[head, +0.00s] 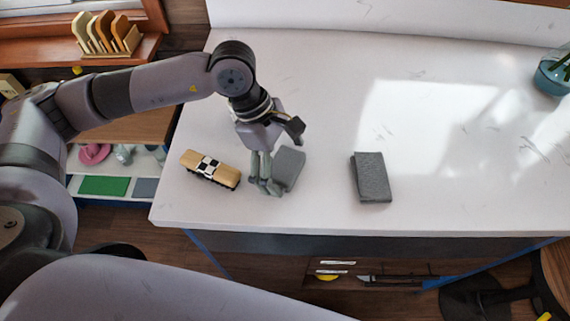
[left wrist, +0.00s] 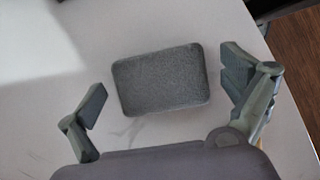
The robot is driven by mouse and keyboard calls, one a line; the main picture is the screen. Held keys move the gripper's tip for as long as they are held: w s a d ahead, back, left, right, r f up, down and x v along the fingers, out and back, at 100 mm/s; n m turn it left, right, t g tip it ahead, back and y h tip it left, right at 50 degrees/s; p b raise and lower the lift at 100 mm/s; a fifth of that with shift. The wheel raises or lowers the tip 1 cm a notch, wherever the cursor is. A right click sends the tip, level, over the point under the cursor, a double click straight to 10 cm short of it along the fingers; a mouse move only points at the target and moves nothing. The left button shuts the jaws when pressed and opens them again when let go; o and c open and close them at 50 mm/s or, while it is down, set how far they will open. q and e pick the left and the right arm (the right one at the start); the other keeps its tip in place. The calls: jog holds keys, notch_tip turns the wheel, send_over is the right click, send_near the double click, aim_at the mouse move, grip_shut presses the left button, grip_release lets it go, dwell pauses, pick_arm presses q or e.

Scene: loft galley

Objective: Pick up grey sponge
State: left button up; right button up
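The grey sponge (head: 290,167), a rounded rectangular block, lies on the white counter beside my left gripper's fingers in the head view. In the left wrist view the sponge (left wrist: 161,79) sits between and slightly beyond the two fingers, with a gap on each side. My left gripper (head: 279,155) is open and low over the counter, and it holds nothing. Its spread fingers also show in the left wrist view (left wrist: 166,95). In the head view the fingers partly cover the sponge's left side. My right gripper is not in view.
A darker grey textured block (head: 371,178), perhaps a folded cloth, lies to the right. A wooden item with a black-and-white checked band (head: 210,168) lies left of the gripper. A glass vase (head: 552,75) stands far right. The counter (head: 320,80) behind is clear; its front edge is close.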

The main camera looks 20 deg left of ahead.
pick_arm(q)
jog(key=c, duration=0.9)
jog(key=shift+r, duration=0.1)
jog(key=shift+c, duration=0.2)
